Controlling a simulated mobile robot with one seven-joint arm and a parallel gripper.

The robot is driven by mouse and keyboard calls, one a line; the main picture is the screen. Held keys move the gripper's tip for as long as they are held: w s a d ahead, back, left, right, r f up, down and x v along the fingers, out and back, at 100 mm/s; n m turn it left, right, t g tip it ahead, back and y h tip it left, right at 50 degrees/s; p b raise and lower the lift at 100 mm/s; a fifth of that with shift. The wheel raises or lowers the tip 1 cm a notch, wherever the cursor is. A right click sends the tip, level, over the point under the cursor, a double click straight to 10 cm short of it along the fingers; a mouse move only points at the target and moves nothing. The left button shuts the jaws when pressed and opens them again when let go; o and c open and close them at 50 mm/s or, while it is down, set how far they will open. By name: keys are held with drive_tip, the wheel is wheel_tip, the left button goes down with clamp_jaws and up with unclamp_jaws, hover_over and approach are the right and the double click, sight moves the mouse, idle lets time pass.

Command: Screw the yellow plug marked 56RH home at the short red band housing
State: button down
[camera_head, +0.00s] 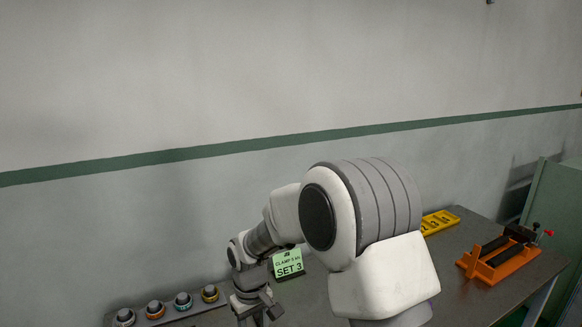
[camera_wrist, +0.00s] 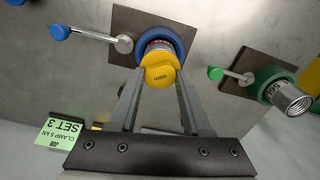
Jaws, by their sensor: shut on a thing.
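The yellow plug (camera_wrist: 160,72) is between my gripper's fingertips (camera_wrist: 159,82) in the wrist view, with its end face towards the camera. A small dark marking shows on it, too small to read surely. My gripper is shut on it. Directly behind the plug is a housing with a red band (camera_wrist: 158,45), set in a blue ring clamp (camera_wrist: 180,45). The plug hides most of the housing, and I cannot tell how deep the threads are engaged. In the head view my gripper (camera_head: 258,312) is low at the table, and the plug cannot be made out.
A green clamp (camera_wrist: 270,80) holding a silver threaded pipe (camera_wrist: 291,98) stands at the right. A blue-tipped handle (camera_wrist: 60,32) reaches left.

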idle(0.5)
drive_tip(key=m+b, duration=0.1)
drive_tip(key=m, duration=0.7)
drive_tip(key=c, duration=0.6)
unclamp_jaws()
